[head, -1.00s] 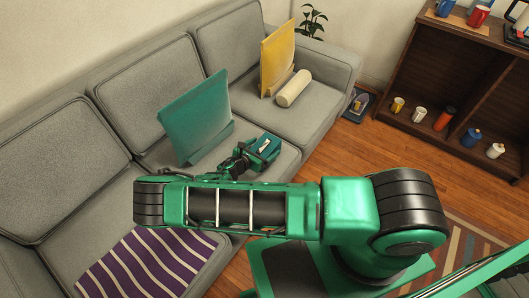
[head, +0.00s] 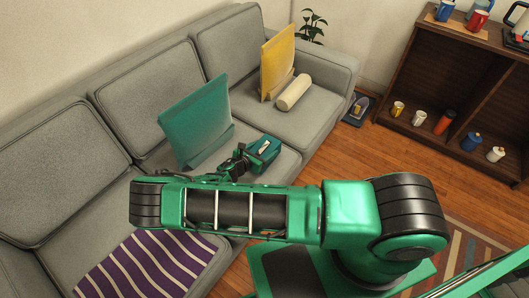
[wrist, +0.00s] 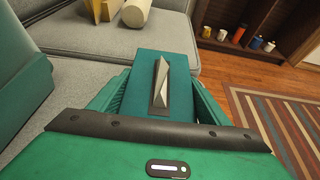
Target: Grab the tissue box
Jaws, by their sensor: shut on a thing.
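The tissue box is a teal box (wrist: 147,66) with a dark slot on top and a pale tissue (wrist: 161,82) standing out of it. In the wrist view it sits between the two green fingers of my gripper (wrist: 157,98), which is shut on it. In the head view the tissue box (head: 264,147) is at the front of the grey sofa's seat, right of the teal cushion, with my gripper (head: 248,156) at its near left side. My arm hides part of the seat in front. Whether the box touches the seat is hard to tell.
A teal cushion (head: 196,122) leans on the sofa backrest, left of the box. A yellow cushion (head: 277,62) and a cream bolster (head: 293,92) lie farther back. A purple striped blanket (head: 140,268) covers the near seat. A wooden shelf (head: 438,91) stands right, past open floor.

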